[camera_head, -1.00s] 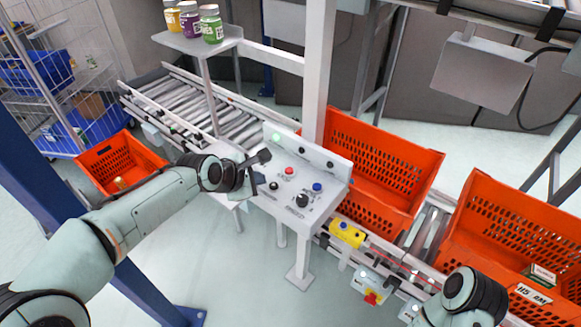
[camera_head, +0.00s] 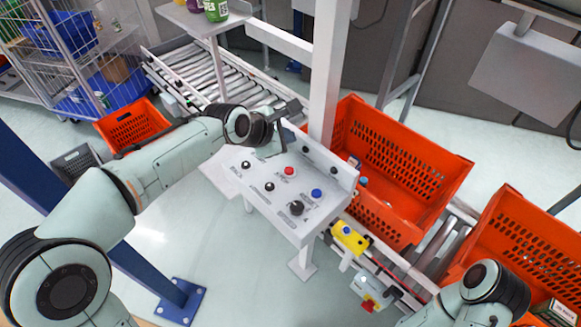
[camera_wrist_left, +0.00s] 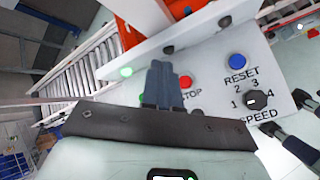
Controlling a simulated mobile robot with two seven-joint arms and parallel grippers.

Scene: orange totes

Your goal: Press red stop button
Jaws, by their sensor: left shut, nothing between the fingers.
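The red stop button (camera_head: 289,171) sits on the sloped top of the white control panel (camera_head: 250,194). It also shows in the left wrist view (camera_wrist_left: 186,81), just right of my left fingers. My left gripper (camera_head: 280,145) is above the back part of the panel, behind and left of the red button in the head view. In the left wrist view its fingers (camera_wrist_left: 163,78) are together and empty. Whether they touch the panel cannot be told. Part of the STOP label is hidden by the fingers.
A blue reset button (camera_head: 316,193) and a black speed knob (camera_head: 296,208) sit near the red button. Two small black knobs are on the panel's left. A white post (camera_head: 325,75) rises behind the panel. Orange totes (camera_head: 440,172) stand to the right.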

